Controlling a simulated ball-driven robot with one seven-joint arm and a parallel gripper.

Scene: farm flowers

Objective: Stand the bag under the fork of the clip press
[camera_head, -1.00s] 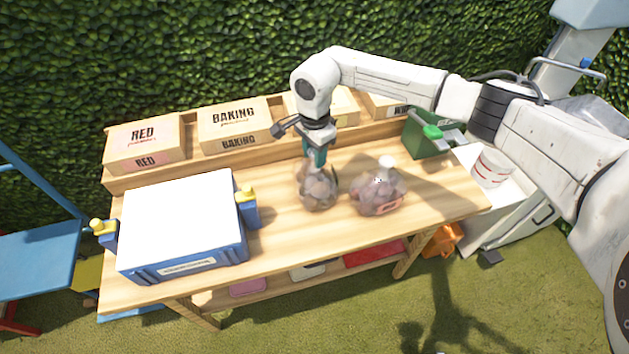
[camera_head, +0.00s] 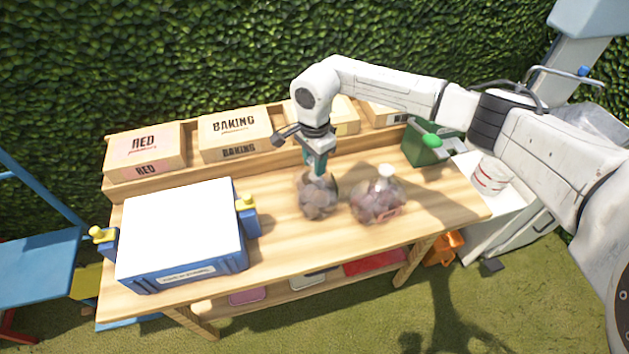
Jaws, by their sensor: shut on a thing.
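My gripper (camera_head: 316,168) points down over the middle of the table and is shut on the neck of a clear bag (camera_head: 318,197) of potato-like lumps. The bag hangs upright or stands on the tabletop; I cannot tell whether its base touches. A second clear bag (camera_head: 377,205) with a white top stands just to its right, apart from the gripper. The green clip press (camera_head: 428,149) stands at the back right of the table, with a bright green knob and a grey part at its front. Its fork is too small to make out.
A blue crate with a white top (camera_head: 182,232) fills the table's left part. Cardboard boxes (camera_head: 234,133) marked RED and BAKING stand on the back shelf. A red-striped white cup (camera_head: 490,176) stands right of the table (camera_head: 290,255). The front middle of the tabletop is clear.

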